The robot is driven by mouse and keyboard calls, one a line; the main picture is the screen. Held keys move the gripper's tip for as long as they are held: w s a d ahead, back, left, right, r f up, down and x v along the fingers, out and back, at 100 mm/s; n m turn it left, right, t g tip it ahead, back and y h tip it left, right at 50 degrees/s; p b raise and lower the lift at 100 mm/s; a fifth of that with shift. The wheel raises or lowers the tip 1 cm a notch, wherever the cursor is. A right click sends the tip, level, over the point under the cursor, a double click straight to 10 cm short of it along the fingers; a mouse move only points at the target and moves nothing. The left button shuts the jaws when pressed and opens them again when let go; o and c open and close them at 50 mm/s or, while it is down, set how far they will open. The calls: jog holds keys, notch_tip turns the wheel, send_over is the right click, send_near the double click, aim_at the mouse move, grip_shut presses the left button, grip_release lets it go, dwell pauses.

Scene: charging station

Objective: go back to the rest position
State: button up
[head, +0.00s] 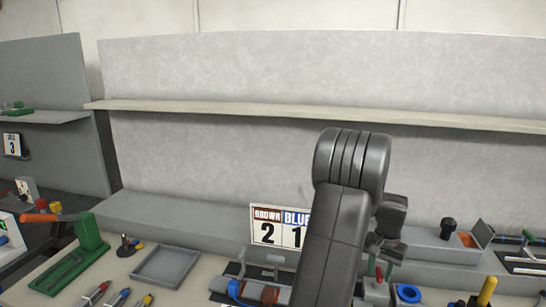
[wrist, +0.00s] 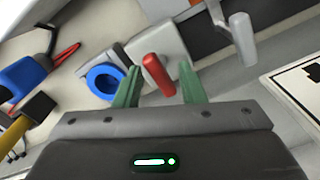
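My arm rises in the middle of the head view and hides part of the bench. My gripper (wrist: 160,82) shows in the wrist view with its two green fingers spread apart and nothing clasped between them. A red handle (wrist: 157,73) stands beyond the gap between the fingertips; I cannot tell how far off it is. In the head view the gripper is mostly hidden behind my arm, above the bench.
A blue ring (wrist: 104,82) lies left of the fingers, with a blue-handled tool (wrist: 27,78) and a hammer (wrist: 28,118) farther left. The bench also holds a grey tray (head: 166,266), a green stand (head: 88,240) and a number sign (head: 267,227). A shelf (head: 230,108) crosses the wall behind.

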jog(key=shift+m, duration=1.2)
jog(key=shift+w, duration=0.1)
